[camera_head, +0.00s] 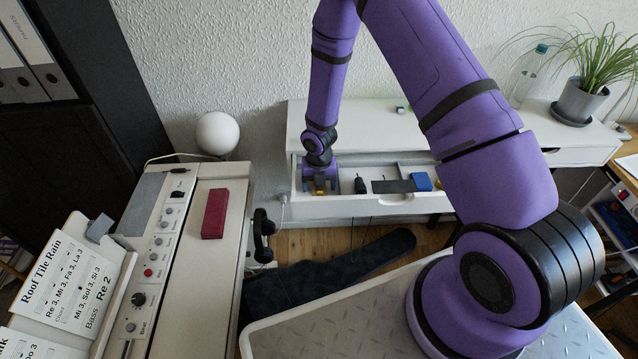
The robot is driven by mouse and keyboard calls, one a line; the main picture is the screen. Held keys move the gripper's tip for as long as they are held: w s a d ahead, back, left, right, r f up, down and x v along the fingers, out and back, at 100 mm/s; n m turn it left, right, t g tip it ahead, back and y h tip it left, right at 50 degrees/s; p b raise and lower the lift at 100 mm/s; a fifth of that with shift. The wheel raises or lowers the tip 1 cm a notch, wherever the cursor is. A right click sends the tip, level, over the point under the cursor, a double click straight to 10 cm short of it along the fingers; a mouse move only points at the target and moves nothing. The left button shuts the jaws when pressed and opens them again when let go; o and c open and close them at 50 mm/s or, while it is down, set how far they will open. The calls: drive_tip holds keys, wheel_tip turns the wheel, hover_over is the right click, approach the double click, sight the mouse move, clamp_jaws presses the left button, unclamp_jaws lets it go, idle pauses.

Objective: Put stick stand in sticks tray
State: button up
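My gripper (320,188) reaches down into the left end of an open white drawer (345,207) under the white desk. A small yellow thing (319,190) shows right at its fingertips; I cannot tell whether it is held or only touched. The fingers are too small to tell open from shut. In the drawer to the right are a small black upright thing (360,185), a flat dark grey piece (394,186) and a blue block (421,181). I cannot tell which thing is the stick stand or which part is the sticks tray.
The digital piano (205,290) stands at the left with a red block (215,213) on it. A white globe (218,133) is behind it. Black headphones (263,230) hang at its side. A dark case (330,272) lies on the floor. A potted plant (580,98) stands on the desk.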

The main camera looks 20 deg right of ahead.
drive_tip(key=shift+r, duration=2.5)
wheel_tip(320, 180, up, 11)
drive_tip(key=shift+f, duration=0.1)
